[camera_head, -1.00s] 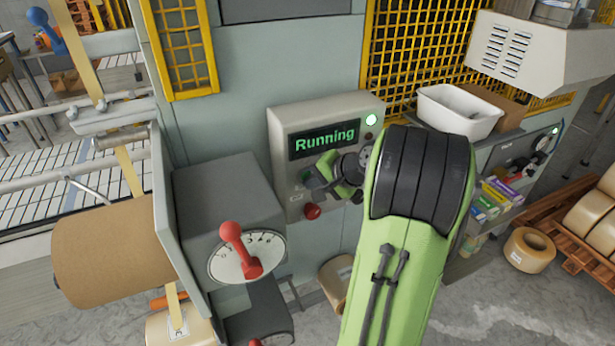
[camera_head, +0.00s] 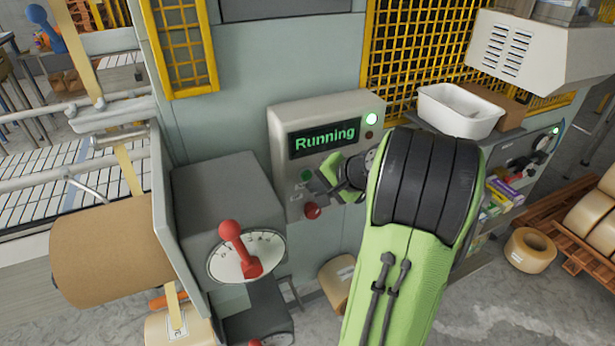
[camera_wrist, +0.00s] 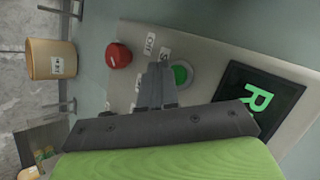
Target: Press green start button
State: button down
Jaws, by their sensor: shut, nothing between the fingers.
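The control box (camera_head: 284,122) is mounted on the grey machine, and its display (camera_head: 325,138) reads "Running" in green. The green start button (camera_head: 307,175) is on the panel below the display; it also shows in the wrist view (camera_wrist: 181,74). A red button (camera_head: 312,211) sits lower on the panel and shows in the wrist view (camera_wrist: 119,55). My gripper (camera_head: 313,190) is in front of the panel beside the green button. In the wrist view my gripper (camera_wrist: 158,68) is shut and empty, its tips close to the green button. I cannot tell whether they touch the panel.
A lit lamp (camera_head: 371,119) glows at the box's upper right. A grey unit with a red lever (camera_head: 238,250) juts out at left, near a brown paper roll (camera_head: 105,252). A white bin (camera_head: 459,110) stands on the right shelf.

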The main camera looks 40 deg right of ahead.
jog(key=s, duration=0.1)
jog(key=s+a, duration=0.1)
jog(key=s, duration=0.1)
jog(key=s+b, duration=0.1)
jog(key=s, duration=0.1)
jog(key=shift+a, duration=0.25)
